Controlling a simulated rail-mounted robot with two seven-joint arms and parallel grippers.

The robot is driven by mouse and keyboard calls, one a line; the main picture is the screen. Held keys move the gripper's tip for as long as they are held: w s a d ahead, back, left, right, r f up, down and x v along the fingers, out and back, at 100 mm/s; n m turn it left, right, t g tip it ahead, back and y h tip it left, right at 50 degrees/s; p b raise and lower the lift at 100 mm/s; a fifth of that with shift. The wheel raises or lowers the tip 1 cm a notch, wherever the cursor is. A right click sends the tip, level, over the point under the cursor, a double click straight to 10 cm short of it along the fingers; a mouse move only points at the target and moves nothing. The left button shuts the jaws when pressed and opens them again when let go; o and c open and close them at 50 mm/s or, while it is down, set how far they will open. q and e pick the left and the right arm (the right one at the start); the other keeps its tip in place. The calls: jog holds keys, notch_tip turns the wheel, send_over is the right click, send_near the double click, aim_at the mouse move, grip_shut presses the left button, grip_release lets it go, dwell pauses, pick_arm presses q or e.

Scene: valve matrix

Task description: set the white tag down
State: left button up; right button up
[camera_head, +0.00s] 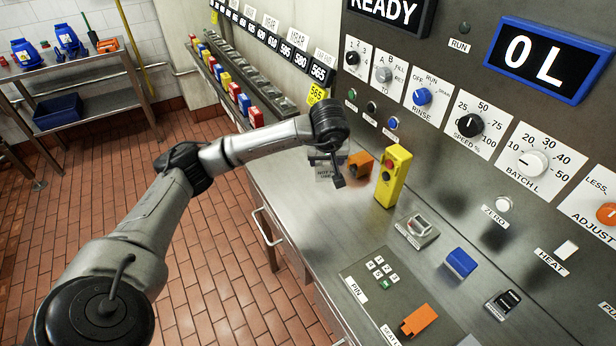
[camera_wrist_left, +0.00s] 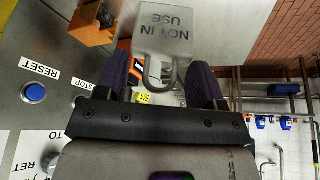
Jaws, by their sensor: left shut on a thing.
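The white tag (camera_wrist_left: 165,27) reads "NOT IN USE" and has a grey hook-shaped loop. In the wrist view it is upside down, with its loop between the dark fingers of my left gripper (camera_wrist_left: 160,82). In the head view my left gripper (camera_head: 332,165) is over the back part of the steel counter (camera_head: 300,215), near the panel, and shut on the tag. The tag (camera_head: 323,174) shows there as a pale, partly covered patch below the wrist. I cannot tell whether it touches the counter. My right gripper is not in view.
An orange holder (camera_head: 360,164) and a yellow box with buttons (camera_head: 393,177) stand close on the right of the gripper. The control panel (camera_head: 440,75) with knobs rises behind. A keypad (camera_head: 381,270) is nearer the front. The counter left of it is clear.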

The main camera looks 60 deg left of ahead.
pick_arm(q)
jog(key=shift+s+a+f+b, duration=0.45)
jog(key=shift+a+f, duration=0.4)
jog(key=shift+f, duration=0.4)
jog(key=shift+s+a+f+b, duration=0.35)
jog(key=shift+a+f, duration=0.5)
jog(key=shift+f, duration=0.4)
jog(key=shift+s+a+f+b, duration=0.45)
jog(key=shift+a+f, duration=0.4)
jog(key=shift+f, duration=0.4)
jog(key=o, duration=1.2)
jog(key=shift+f, duration=0.1)
jog(key=p+v, duration=0.3)
jog(key=v, duration=0.9)
